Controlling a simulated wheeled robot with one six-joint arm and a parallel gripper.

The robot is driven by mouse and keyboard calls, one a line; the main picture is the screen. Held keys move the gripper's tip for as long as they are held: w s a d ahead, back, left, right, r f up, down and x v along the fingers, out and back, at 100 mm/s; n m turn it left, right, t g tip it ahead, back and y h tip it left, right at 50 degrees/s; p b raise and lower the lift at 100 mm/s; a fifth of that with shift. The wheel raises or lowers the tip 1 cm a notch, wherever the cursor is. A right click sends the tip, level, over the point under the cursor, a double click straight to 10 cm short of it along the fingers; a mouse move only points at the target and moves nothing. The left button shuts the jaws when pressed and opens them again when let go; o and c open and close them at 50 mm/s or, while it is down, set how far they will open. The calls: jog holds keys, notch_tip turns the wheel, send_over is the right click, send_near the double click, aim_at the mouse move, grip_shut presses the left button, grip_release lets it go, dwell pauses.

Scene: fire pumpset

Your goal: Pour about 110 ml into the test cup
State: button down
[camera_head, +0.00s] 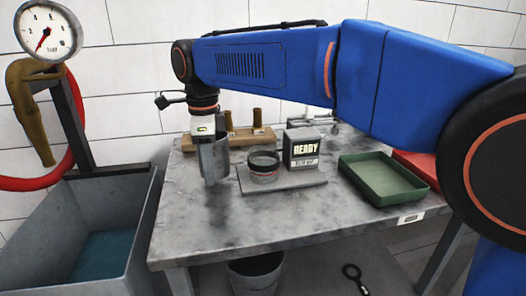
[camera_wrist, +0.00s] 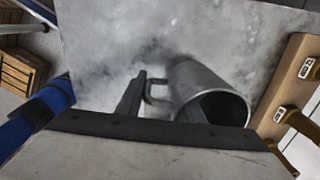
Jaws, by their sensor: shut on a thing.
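A grey metal jug (camera_head: 221,158) with a side handle is at my gripper (camera_head: 207,162), over the left part of the workbench. In the wrist view the jug (camera_wrist: 208,88) shows its open mouth towards the camera, and my gripper (camera_wrist: 141,80) is shut on its handle. The jug looks about upright; its contents are dark and cannot be told. The test cup (camera_head: 264,167), a short clear cup with a dark rim and a reddish band, stands on a grey scale plate (camera_head: 286,185) to the right of the jug. The scale's display (camera_head: 305,148) reads READY.
A wooden rack (camera_head: 243,139) with brass fittings stands behind the jug. A green tray (camera_head: 383,178) and a red tray (camera_head: 418,165) lie at the right. A bucket (camera_head: 256,274) stands under the bench. A water tank (camera_head: 80,225) is at the left. The bench front is clear.

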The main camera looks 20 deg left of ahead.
aim_at(221, 148)
jog(key=shift+d+r, duration=0.1)
jog(key=shift+w+d+r+g+y, duration=0.2)
jog(key=shift+d+g+y, duration=0.1)
jog(key=shift+y, duration=0.4)
jog(key=shift+w+d+r+g+y, duration=0.15)
jog(key=shift+d+g+y, duration=0.1)
jog(key=shift+y, duration=0.45)
jog(key=shift+w+d+r+g+y, duration=0.15)
jog(key=shift+d+g+y, duration=0.35)
jog(key=shift+y, duration=0.6)
jog(key=shift+w+d+r+y, duration=0.1)
jog(key=shift+d+r+y, duration=0.1)
jog(key=shift+d+y, duration=0.1)
jog(key=shift+w+d+r+g+y+p, duration=0.15)
jog(key=shift+r+g+y, duration=0.4)
jog(key=shift+r+y, duration=0.55)
jog(key=shift+d+r+g+y+p, duration=0.2)
jog(key=shift+r+g+y, duration=0.4)
jog(key=shift+y, duration=0.9)
jog(key=shift+r+y, duration=0.35)
jog(key=shift+y, duration=0.05)
jog(key=shift+d+f+g+y+p, duration=0.15)
jog(key=shift+g+y+p, duration=0.25)
jog(key=shift+y+p, duration=0.5)
